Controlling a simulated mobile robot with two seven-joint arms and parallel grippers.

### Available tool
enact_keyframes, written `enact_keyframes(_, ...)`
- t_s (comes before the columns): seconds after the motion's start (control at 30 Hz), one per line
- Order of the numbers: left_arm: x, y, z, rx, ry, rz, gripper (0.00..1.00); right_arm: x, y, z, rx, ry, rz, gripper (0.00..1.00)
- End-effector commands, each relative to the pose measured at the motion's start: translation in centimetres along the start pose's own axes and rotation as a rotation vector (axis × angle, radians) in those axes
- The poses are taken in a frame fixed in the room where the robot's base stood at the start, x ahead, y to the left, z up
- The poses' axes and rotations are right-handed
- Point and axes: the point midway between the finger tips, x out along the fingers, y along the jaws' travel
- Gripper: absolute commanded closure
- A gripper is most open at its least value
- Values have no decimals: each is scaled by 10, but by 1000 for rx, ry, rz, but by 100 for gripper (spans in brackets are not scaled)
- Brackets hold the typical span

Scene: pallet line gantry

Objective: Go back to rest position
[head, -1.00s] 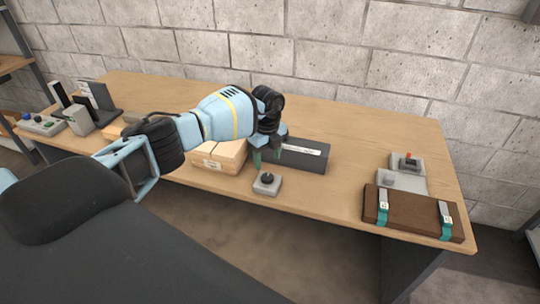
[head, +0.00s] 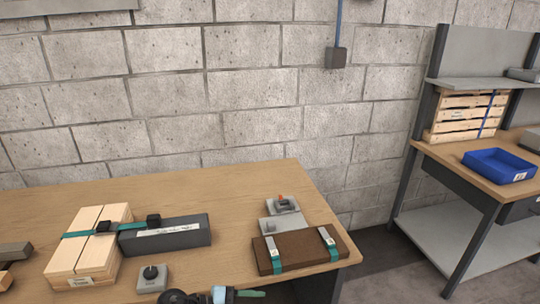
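A gripper (head: 250,293), which I take to be my left one, shows at the bottom edge. It has a dark wrist, a light blue body and a green fingertip pointing right. It lies low in front of the bench, clear of the objects on it. Most of it is cut off, so I cannot tell whether it is open or shut. My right gripper is not in view.
On the bench (head: 228,194) stand pale wood blocks (head: 78,262) with a teal strap, a dark grey box (head: 190,239), a knob unit (head: 152,279) and a brown strapped case (head: 302,251). A side bench holds a blue tray (head: 500,166) and slatted crate (head: 466,116).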

Motion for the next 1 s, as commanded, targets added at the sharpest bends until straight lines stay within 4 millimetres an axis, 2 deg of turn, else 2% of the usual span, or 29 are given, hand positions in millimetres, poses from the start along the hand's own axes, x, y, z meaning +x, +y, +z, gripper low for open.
enact_keyframes(0.03, 6, 8, -11, -42, 38, -93, 41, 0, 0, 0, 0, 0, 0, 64)
enact_keyframes(0.1, 8, 10, -22, -97, 64, -227, 41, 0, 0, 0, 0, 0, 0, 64)
enact_keyframes(0.2, 2, 15, -27, -191, 62, -411, 41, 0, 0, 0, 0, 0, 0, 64)
enact_keyframes(0.37, -24, 36, -19, -377, -24, -666, 41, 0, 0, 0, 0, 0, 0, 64)
enact_keyframes(0.47, -47, 60, -6, -511, -120, -792, 41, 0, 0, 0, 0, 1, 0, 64)
enact_keyframes(0.57, -73, 94, 8, -654, -240, -884, 41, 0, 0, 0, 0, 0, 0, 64)
enact_keyframes(0.7, -109, 156, 21, -857, -429, -950, 41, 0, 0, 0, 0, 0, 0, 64)
enact_keyframes(0.8, -132, 200, 23, -987, -548, -955, 41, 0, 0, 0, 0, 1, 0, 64)
enact_keyframes(0.9, -148, 237, 20, -1086, -638, -941, 41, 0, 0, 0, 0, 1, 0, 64)
enact_keyframes(1.0, -158, 260, 16, -1148, -692, -923, 41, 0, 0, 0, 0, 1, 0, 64)
